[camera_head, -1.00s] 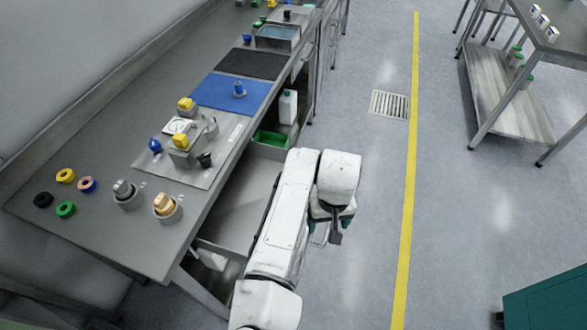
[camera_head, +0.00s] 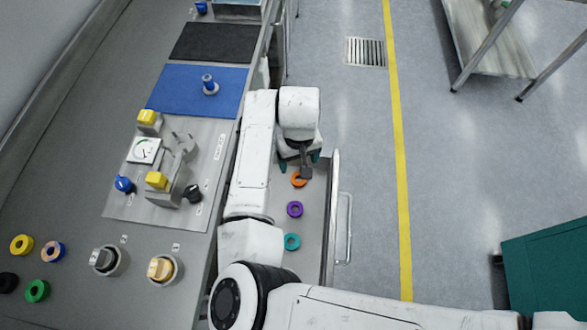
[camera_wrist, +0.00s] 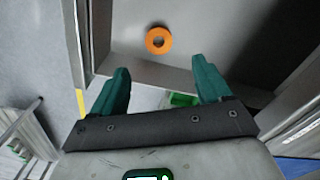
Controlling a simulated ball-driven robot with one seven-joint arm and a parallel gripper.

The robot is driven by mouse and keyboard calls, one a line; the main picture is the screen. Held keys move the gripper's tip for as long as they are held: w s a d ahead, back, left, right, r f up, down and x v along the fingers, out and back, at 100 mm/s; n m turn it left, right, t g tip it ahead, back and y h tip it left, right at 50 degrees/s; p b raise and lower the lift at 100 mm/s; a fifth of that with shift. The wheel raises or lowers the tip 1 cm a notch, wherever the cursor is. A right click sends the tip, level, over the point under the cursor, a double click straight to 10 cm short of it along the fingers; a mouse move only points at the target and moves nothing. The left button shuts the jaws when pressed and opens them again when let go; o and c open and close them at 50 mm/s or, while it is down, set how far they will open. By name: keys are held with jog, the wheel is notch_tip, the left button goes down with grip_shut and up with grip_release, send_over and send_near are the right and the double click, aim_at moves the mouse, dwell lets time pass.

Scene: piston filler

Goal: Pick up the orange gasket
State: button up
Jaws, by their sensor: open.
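The orange gasket (camera_head: 299,179) is a small ring lying in an open metal drawer at the bench's right side. In the head view my gripper (camera_head: 300,158) is over the drawer's far end, close to the gasket, and partly covers it. In the wrist view the orange gasket (camera_wrist: 159,40) lies flat on the drawer floor, beyond the fingertips and between their lines. My gripper (camera_wrist: 162,80) has its two green fingers wide apart with nothing between them, and does not touch the gasket.
A purple ring (camera_head: 295,209) and a teal ring (camera_head: 292,242) lie in the same drawer (camera_head: 312,262). Its handle (camera_head: 346,228) faces the aisle. The bench (camera_head: 75,215) carries knobs, a gauge and several rings. The floor beyond the handle is clear.

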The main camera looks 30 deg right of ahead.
aim_at(298, 177)
notch_tip(298, 177, down, 10)
jog(key=shift+w+d+r+p, duration=0.1)
jog(key=shift+d+r+p, duration=0.1)
jog(key=shift+p, duration=0.15)
jog(key=shift+a, duration=0.1)
jog(key=c, duration=1.1)
jog(key=shift+r, duration=0.1)
